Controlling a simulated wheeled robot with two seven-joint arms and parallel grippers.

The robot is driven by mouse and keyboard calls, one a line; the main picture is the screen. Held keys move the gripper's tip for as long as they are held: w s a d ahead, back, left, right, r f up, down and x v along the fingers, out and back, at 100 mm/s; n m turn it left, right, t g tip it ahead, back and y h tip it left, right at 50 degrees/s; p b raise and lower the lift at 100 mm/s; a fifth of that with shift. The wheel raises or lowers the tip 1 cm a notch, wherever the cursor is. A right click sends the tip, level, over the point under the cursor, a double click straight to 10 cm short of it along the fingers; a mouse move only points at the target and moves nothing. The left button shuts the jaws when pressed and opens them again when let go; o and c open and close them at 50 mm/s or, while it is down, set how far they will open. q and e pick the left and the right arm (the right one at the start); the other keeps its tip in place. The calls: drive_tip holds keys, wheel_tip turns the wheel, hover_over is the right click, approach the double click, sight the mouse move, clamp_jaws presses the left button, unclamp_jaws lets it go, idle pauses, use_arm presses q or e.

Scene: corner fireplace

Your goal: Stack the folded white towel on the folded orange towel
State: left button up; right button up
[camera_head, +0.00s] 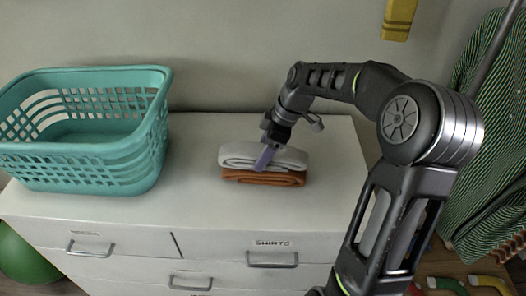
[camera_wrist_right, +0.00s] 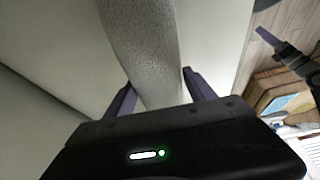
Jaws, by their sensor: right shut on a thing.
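The folded white towel (camera_head: 238,154) lies on top of the folded orange towel (camera_head: 262,178) on the white dresser top, in the head view. The two towels look roughly lined up and touching. My right gripper (camera_head: 265,157) comes down from above and is shut on the white towel. In the right wrist view the white towel (camera_wrist_right: 150,55) runs between the two fingers of my right gripper (camera_wrist_right: 155,88). The orange towel is not seen in the right wrist view. My left gripper is not in the head view.
A teal laundry basket (camera_head: 85,165) stands on the left of the dresser (camera_head: 200,207). The dresser top is clear between basket and towels. A green striped cloth (camera_head: 480,150) hangs at the right. A wall is close behind the dresser.

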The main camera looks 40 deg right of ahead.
drive_tip(key=shift+f+b, duration=0.3)
drive_tip(key=shift+f, duration=0.15)
drive_tip(key=o, duration=1.7)
drive_tip(key=shift+c, duration=0.2)
drive_tip(key=shift+v, duration=3.9)
